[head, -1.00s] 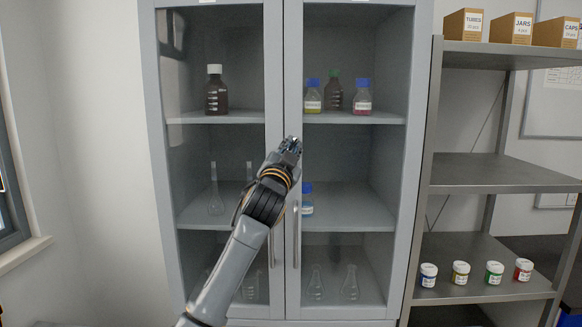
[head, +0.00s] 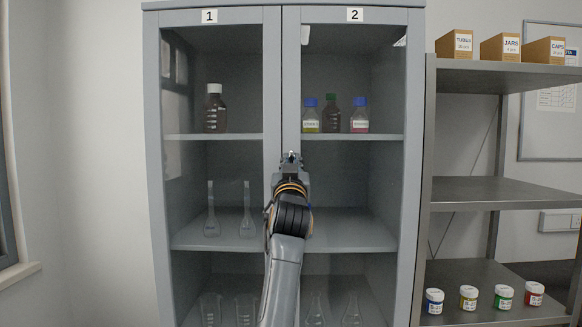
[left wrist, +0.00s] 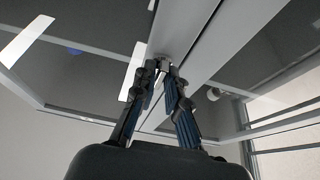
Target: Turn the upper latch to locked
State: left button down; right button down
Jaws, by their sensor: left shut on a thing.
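The grey glass-door cabinet (head: 273,80) stands ahead with both doors closed, door 1 on the left and door 2 on the right. My left gripper (head: 290,158) is at the seam between the doors, just below the top shelf's level. In the left wrist view its two fingers (left wrist: 163,68) close on a small metal piece at the door frame, which I take for the upper latch (left wrist: 162,60). The fingers cover most of it, so its turn angle cannot be told. My right gripper is not in view.
Behind the glass stand bottles, such as a brown one (head: 214,110), and flasks (head: 247,212). An open metal rack (head: 480,190) stands close on the right with boxes (head: 500,47) and small jars (head: 468,297). The wall left of the cabinet is clear.

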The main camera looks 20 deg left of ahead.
pick_arm(q)
jog(key=shift+r, duration=0.15)
jog(key=c, duration=1.4)
grip_release()
jog(key=v, duration=0.7)
jog(key=shift+s+f, duration=0.2)
jog(key=shift+d, duration=0.1)
